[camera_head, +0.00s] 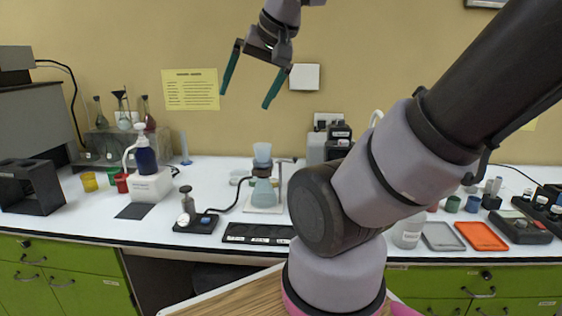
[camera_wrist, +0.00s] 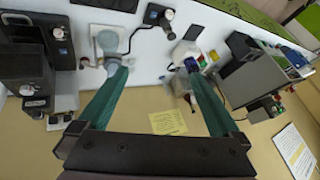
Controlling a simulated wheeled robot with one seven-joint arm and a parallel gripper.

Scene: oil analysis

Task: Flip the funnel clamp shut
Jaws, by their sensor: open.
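The filter assembly stands on the white bench in the head view: a pale blue funnel cup (camera_head: 262,152) above a greenish flask (camera_head: 263,193). A clamp (camera_head: 262,170) shows as a small band at the joint between them. It is too small to tell whether it is open or shut. My gripper (camera_head: 245,100) is open and empty, high above the bench near the wall, with its two green fingers spread. Nothing is between the fingers.
A pump with a gauge (camera_head: 190,213) stands left of the flask, joined by a black hose. A blue-filled bottle on a white block (camera_head: 150,184) is farther left. A black tray (camera_head: 258,234) lies in front.

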